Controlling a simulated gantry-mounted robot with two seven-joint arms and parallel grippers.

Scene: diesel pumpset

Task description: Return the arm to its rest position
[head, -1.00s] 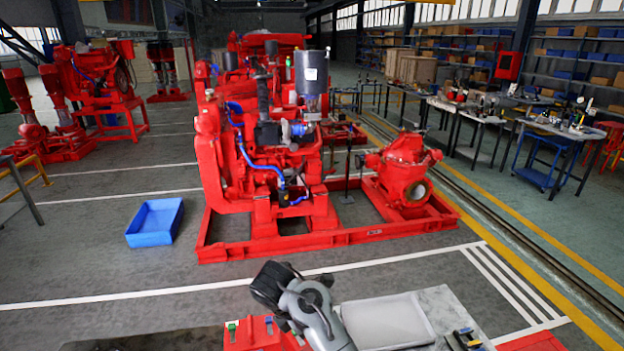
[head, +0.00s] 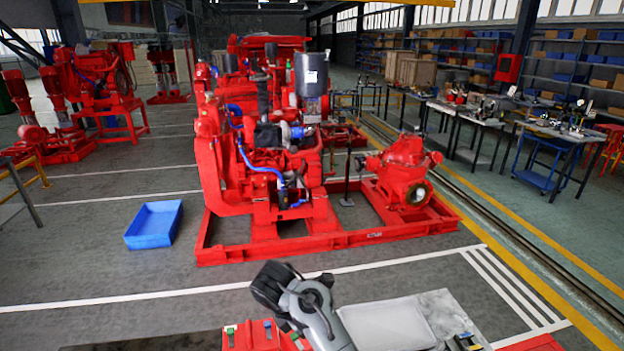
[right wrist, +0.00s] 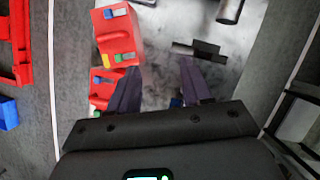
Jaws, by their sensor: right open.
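My right arm (head: 310,305) reaches in from the bottom of the head view, above the near workbench. In the right wrist view my right gripper (right wrist: 158,82) has its two dark fingers apart, with nothing between them. A red box with coloured switches (right wrist: 114,40) is just beyond the left finger, and a second red piece (right wrist: 98,82) is beside that finger. The red box also shows in the head view (head: 252,336), left of the arm. My left gripper is not in view.
A pale tray (head: 388,325) lies on the bench right of the arm, with small dark items (head: 463,342) at the bench's right end. A blue bin (head: 154,224) sits on the floor. The red diesel pumpset (head: 265,200) stands beyond the bench, with clear floor between.

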